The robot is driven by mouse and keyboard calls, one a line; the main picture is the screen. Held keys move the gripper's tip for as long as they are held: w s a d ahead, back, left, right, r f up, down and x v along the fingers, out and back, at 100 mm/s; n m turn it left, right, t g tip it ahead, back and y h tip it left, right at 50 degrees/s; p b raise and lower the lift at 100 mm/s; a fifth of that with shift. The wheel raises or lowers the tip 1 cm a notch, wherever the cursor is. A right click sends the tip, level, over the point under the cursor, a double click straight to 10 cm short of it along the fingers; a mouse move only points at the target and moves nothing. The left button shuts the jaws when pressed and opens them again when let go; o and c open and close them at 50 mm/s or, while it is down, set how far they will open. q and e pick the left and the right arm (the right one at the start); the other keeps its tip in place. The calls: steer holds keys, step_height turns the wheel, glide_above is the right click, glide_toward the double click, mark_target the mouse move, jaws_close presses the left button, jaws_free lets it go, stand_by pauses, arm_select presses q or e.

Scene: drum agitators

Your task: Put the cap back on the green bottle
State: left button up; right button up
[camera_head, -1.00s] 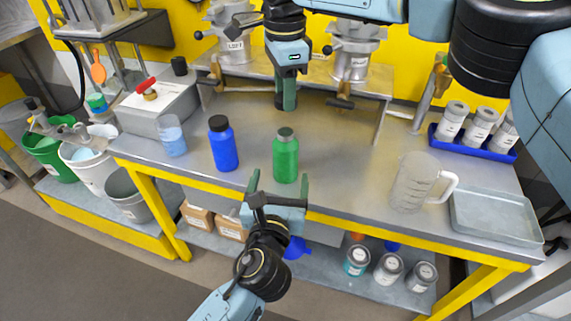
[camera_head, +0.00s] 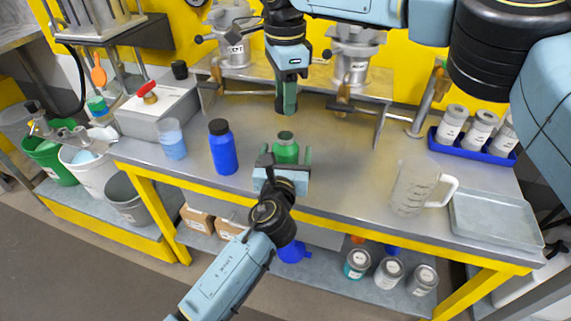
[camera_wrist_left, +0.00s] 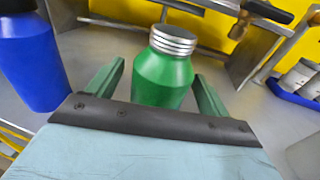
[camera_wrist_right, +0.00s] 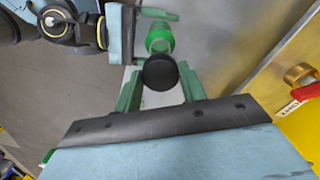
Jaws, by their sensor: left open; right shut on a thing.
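The green bottle (camera_head: 286,150) stands upright on the bench, its bare threaded silver neck showing in the left wrist view (camera_wrist_left: 173,42). My left gripper (camera_head: 288,158) is open, its green fingers (camera_wrist_left: 155,90) on either side of the bottle body, with gaps visible between fingers and bottle. My right gripper (camera_head: 287,108) is above and behind the bottle, pointing down. It is shut on a black cap (camera_wrist_right: 160,72), seen between its fingertips in the right wrist view. The cap is apart from the bottle, which shows beyond it in that view (camera_wrist_right: 160,38).
A blue bottle with a black cap (camera_head: 222,148) stands left of the green one, near a translucent blue cup (camera_head: 172,138). A clear jug (camera_head: 412,188), a metal tray (camera_head: 495,215) and a blue rack of jars (camera_head: 470,148) are at right.

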arm_select(q)
steer(key=shift+w+d, duration=0.1)
steer(key=shift+w, duration=0.85)
steer(key=shift+c, duration=0.4)
steer(key=c, duration=1.4)
arm_select(e)
glide_above(286, 150)
steer(key=w, duration=0.2)
steer(key=shift+w+a+f, duration=0.1)
steer(key=shift+a+f, duration=0.05)
steer(key=shift+f, duration=2.35)
steer(key=shift+f, duration=0.9)
arm_select(q)
steer(key=shift+f, duration=0.1)
arm_select(e)
steer(key=shift+f, duration=0.55)
